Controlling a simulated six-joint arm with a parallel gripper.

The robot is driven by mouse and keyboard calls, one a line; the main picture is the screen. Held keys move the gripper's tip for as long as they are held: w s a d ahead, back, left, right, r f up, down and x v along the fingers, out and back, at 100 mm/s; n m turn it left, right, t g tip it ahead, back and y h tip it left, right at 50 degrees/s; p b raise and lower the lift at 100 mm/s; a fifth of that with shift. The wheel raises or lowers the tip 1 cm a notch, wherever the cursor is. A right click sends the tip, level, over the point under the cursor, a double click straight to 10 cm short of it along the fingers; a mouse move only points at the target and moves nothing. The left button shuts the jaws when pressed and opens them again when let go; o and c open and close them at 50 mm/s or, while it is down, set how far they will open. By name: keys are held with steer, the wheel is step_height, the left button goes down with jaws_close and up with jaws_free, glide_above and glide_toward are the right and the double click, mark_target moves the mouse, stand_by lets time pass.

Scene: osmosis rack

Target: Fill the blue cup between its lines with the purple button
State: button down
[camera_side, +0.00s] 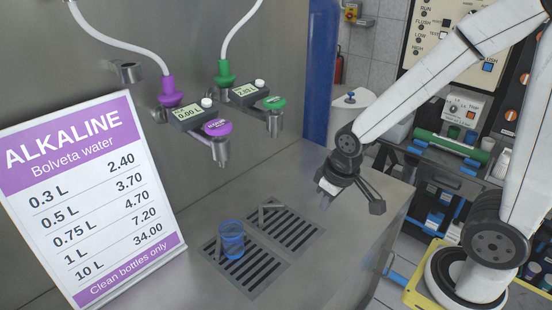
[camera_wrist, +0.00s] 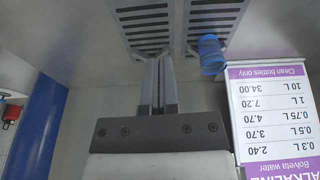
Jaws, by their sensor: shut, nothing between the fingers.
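The blue cup (camera_side: 232,240) stands upright on the left drain grate, below the purple tap; its fill lines are too small to make out. In the wrist view the cup (camera_wrist: 211,54) is at the upper right, beside my fingers. The purple button (camera_side: 218,127) sits on top of the left tap, next to a small display reading 0.00. My gripper (camera_side: 352,207) is shut and empty above the counter, right of the grates and apart from the cup and button. In the wrist view my gripper (camera_wrist: 158,62) shows its two fingers together.
A green tap (camera_side: 273,103) with its own display stands right of the purple one. Two drain grates (camera_side: 290,230) are set in the steel counter. A price sign (camera_side: 92,200) stands at the left; in the wrist view the sign (camera_wrist: 270,110) is at the right.

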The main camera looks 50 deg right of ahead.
steer(key=w+a+r+n, duration=0.2)
steer(key=w+r+n, duration=0.3)
steer(key=w+r, duration=0.4)
step_height(320, 180, up, 24)
steer(key=n+g, duration=0.3)
steer(key=n, duration=1)
glide_above(220, 124)
steer(key=shift+d, duration=0.1)
steer(key=shift+f, duration=0.15)
steer(key=shift+f, duration=6.9)
steer(key=shift+f, duration=0.1)
steer(key=shift+f, duration=1.05)
